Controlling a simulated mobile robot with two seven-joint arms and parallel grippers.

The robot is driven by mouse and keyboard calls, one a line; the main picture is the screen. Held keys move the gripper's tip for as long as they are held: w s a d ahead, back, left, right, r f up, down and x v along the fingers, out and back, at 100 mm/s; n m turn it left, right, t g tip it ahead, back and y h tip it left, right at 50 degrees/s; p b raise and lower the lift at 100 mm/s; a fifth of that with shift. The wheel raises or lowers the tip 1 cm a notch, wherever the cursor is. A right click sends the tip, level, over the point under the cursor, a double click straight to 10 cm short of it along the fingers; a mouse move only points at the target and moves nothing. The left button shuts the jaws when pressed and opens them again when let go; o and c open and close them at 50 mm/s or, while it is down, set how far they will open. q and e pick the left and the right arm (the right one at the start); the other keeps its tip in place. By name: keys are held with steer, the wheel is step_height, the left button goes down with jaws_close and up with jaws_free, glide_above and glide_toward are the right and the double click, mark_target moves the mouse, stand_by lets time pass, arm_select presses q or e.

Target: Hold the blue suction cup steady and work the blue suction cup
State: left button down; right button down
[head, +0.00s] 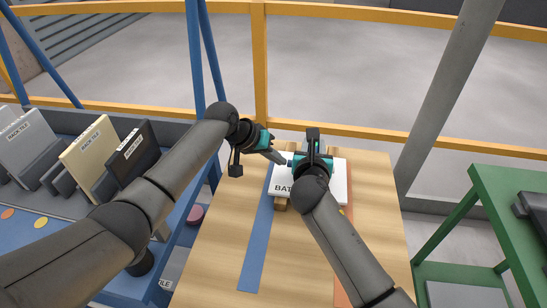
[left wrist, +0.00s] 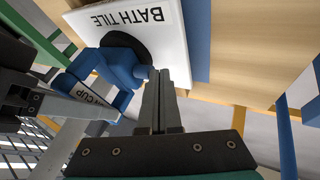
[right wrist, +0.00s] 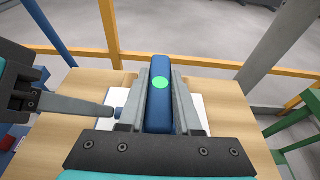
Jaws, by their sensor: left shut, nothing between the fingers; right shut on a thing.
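The blue suction cup (left wrist: 122,62) stands on a white tile labelled BATH TILE (head: 336,180), its black pad against the tile face. My right gripper (head: 313,162) is shut on the cup's blue handle, which has a green dot and shows between the fingers in the right wrist view (right wrist: 160,100). In the head view this gripper hides most of the cup. My left gripper (head: 281,159) is shut and empty, left of the cup. In the left wrist view its fingertips (left wrist: 158,78) are at a small blue stub on the cup's side; I cannot tell if they touch.
The tile rests on wooden blocks on a wooden table (head: 215,255) with a blue strip (head: 255,250). A blue rack on the left holds a cream tile (head: 90,150) and a black tile (head: 133,152). A green stand (head: 480,185) is on the right. Yellow rails run behind.

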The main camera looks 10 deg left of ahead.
arm_select(q)
steer(key=shift+d, duration=0.15)
steer(key=shift+s+d, duration=0.1)
steer(key=shift+d, duration=1.2)
stand_by(0.7)
steer(key=a, duration=0.5)
steer(key=v, duration=1)
steer(key=shift+a, duration=0.1)
stand_by(0.5)
steer(key=shift+a+f, duration=0.1)
steer(key=shift+a, duration=0.75)
